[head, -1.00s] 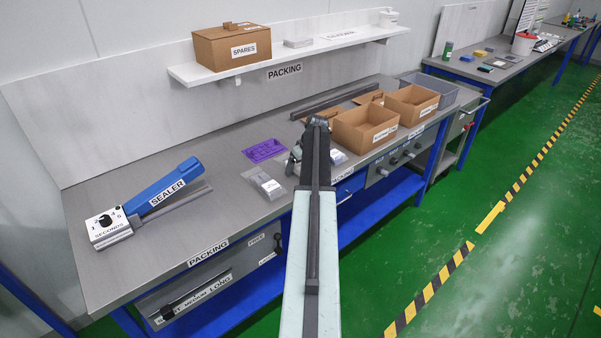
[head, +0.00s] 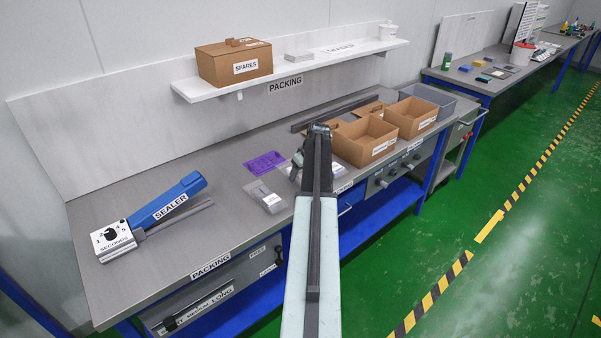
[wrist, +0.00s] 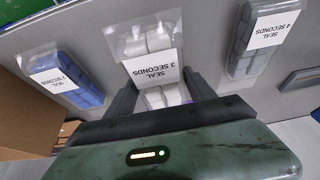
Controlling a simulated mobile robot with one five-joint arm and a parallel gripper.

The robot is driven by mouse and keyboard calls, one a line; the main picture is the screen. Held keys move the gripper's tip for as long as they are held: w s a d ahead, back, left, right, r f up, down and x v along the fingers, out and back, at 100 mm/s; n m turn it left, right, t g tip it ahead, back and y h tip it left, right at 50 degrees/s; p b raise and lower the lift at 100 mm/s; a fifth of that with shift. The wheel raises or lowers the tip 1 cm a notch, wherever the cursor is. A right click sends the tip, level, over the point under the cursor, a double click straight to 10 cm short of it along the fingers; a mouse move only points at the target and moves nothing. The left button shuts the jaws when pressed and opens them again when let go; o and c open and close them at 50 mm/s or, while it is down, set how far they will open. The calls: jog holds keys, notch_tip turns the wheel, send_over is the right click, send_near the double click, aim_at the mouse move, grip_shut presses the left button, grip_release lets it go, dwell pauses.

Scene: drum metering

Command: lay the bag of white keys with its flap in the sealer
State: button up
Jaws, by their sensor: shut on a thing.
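A clear bag of white keys (wrist: 146,41) lies under my gripper in the wrist view, with a "SEAL 3 SECONDS" label on it. My gripper (wrist: 160,82) is shut on this bag, one dark finger on each side of it. In the head view my own arm hides most of the gripper and the bag. The sealer (head: 178,200), with a blue arm and a white dial box marked in seconds, sits on the bench at the left, well apart from my gripper. Its blue arm is raised at an angle.
A bag of blue keys (wrist: 67,79) and a bag of grey keys (wrist: 262,38) lie either side. Open cardboard boxes (head: 366,140) stand to the right. A shelf (head: 330,58) hangs above.

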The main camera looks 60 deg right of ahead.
jog(key=s+a+r+p, duration=0.1)
jog(key=s+a, duration=0.8)
jog(key=s, duration=0.3)
jog(key=shift+s, duration=0.2)
jog(key=shift+w+r, duration=0.1)
jog(key=shift+w, duration=0.05)
